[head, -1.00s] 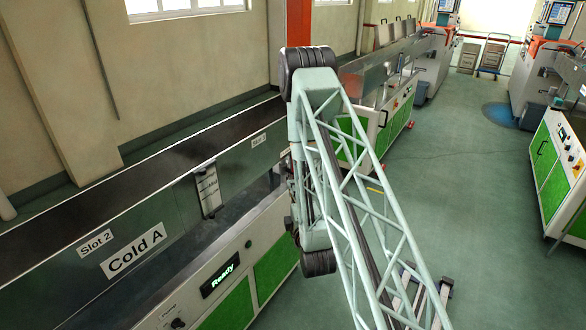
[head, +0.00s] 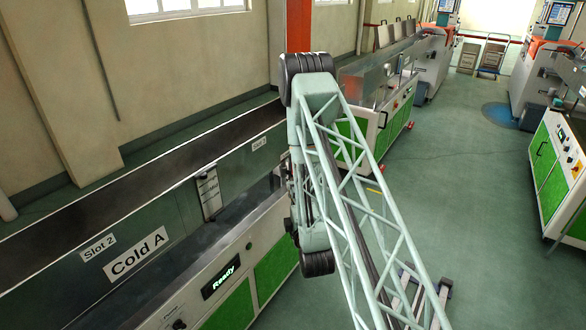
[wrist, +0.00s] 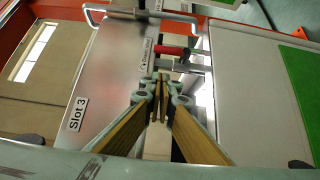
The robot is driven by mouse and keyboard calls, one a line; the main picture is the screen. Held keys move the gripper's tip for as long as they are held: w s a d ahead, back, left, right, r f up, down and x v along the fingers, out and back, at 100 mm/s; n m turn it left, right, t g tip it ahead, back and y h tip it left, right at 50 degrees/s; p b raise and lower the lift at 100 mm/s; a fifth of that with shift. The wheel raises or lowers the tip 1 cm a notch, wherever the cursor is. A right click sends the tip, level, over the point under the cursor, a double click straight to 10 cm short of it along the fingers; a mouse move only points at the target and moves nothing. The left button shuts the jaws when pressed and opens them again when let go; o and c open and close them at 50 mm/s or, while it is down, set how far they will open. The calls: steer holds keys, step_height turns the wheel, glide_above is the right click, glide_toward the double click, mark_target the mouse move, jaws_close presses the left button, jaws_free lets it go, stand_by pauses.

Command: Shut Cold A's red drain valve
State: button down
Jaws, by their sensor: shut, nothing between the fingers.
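Cold A (head: 140,254) is the long dark trough with a white and green base in the left of the head view. In the wrist view a red valve handle (wrist: 173,51) lies sideways by a metal pipe, beside a small white label (wrist: 147,52). My gripper (wrist: 160,80) is shut and empty, its fingertips just below and slightly left of the red handle in the picture. Whether they touch it, I cannot tell. In the head view my arm hides the gripper and the valve.
A "Slot 3" sign (wrist: 78,114) is on the metal wall left of my gripper in the wrist view. A bent metal bar handle (wrist: 145,14) is at the top. Green floor (head: 470,200) is open right of my arm in the head view.

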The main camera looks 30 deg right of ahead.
steer(key=shift+p+x, duration=1.1)
steer(key=shift+p, duration=1.6)
steer(key=shift+p+x, duration=0.95)
steer(key=shift+p, duration=3.45)
steer(key=w+d, duration=0.4)
steer(key=w, duration=0.3)
steer(key=shift+d, duration=0.4)
steer(key=shift+d+r, duration=0.1)
steer(key=shift+d, duration=0.1)
steer(key=shift+w+d+r+m+g+y, duration=0.1)
steer(key=shift+m+g+y, duration=0.15)
steer(key=shift+m+g, duration=0.3)
steer(key=shift+w+d+r+m+g+y, duration=0.15)
steer(key=shift+m+g+y, duration=0.1)
steer(key=shift+m+g, duration=0.25)
